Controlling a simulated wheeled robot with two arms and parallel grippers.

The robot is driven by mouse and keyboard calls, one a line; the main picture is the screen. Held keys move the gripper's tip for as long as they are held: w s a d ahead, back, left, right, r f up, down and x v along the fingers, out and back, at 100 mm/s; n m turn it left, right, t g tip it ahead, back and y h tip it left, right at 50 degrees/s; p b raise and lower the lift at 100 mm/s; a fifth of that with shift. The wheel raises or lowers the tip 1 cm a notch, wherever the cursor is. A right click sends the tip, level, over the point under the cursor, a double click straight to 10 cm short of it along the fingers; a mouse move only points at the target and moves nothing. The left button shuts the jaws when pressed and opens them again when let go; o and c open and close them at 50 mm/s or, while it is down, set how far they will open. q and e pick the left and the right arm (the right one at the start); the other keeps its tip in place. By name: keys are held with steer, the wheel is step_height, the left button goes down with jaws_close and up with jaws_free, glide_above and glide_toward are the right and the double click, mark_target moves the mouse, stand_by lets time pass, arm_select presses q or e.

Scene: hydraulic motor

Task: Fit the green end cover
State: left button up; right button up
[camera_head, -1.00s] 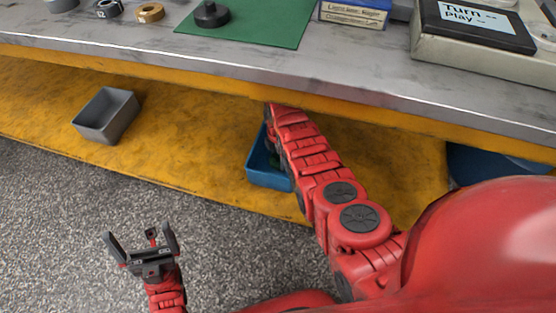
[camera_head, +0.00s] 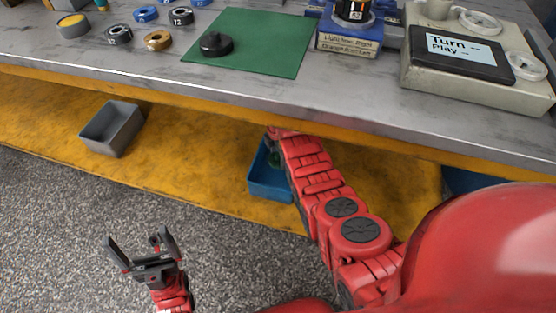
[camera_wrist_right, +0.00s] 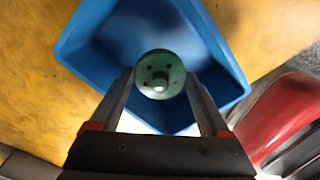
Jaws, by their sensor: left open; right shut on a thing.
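The green end cover (camera_wrist_right: 152,84) is a round disc with several small holes and a raised centre. In the right wrist view it sits between the fingers of my right gripper (camera_wrist_right: 160,76), which is shut on it. Behind it is the blue bin (camera_wrist_right: 222,60) on the lower shelf. My left gripper (camera_head: 143,248) is open and empty above the floor. A dark cylindrical part (camera_head: 354,10) stands on the blue block on the bench.
A green mat (camera_head: 262,40) carries a black round part (camera_head: 216,44). Several rings lie to its left. A grey device with a screen (camera_head: 460,58) stands at the right. The bench's front edge (camera_head: 230,105) overhangs the yellow shelf. A grey bin (camera_head: 110,130) is on the shelf.

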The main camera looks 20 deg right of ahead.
steer(key=shift+r, duration=0.7)
steer(key=shift+r, duration=0.1)
steer(key=shift+r+p, duration=0.65)
steer(key=shift+p, duration=0.1)
